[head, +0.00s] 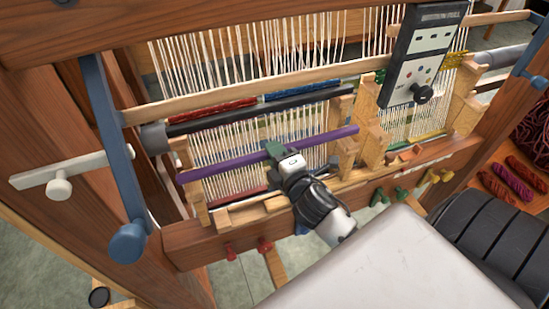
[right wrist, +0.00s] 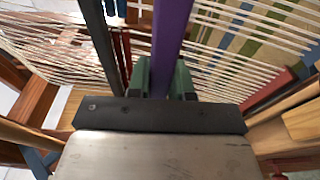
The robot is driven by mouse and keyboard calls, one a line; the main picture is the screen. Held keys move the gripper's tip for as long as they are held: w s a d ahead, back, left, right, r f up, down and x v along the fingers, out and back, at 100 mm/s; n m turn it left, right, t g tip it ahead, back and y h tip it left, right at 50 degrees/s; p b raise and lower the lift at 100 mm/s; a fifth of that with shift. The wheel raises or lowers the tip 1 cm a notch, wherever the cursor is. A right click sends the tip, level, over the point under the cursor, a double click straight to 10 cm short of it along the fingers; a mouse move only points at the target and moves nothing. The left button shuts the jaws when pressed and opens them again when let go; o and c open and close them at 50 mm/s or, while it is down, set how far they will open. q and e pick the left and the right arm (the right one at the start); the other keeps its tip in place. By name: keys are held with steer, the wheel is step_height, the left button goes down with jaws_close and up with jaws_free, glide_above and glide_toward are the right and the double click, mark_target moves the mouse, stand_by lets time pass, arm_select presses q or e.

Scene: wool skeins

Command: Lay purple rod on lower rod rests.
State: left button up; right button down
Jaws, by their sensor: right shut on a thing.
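The purple rod (head: 225,165) lies across the front of the loom's warp threads, its left end slightly lower in the picture. My right gripper (head: 275,150) is shut on it near the middle. In the right wrist view the rod (right wrist: 171,40) runs up from between the green fingers (right wrist: 165,80). The rod's left end is by the left notched wooden post (head: 191,180) and its right end is by the middle wooden posts (head: 346,150). I cannot tell whether the rod touches the rests. My left gripper is not in view.
A dark rod (head: 245,112) and a wooden bar (head: 240,92) cross the loom above. A control box (head: 420,55) hangs at the right. Coloured pegs (head: 264,245) stick out of the front beam (head: 200,248). Wool skeins (head: 515,180) lie at the far right.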

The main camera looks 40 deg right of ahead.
steer(key=shift+f, duration=0.75)
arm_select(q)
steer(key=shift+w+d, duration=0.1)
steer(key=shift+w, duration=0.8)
arm_select(e)
steer(key=shift+f, duration=0.2)
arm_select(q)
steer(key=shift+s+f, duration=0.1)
arm_select(e)
steer(key=shift+f, duration=0.2)
steer(key=c, duration=1)
jaws_free()
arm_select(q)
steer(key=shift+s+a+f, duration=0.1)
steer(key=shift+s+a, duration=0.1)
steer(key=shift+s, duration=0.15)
arm_select(e)
steer(key=shift+r, duration=0.15)
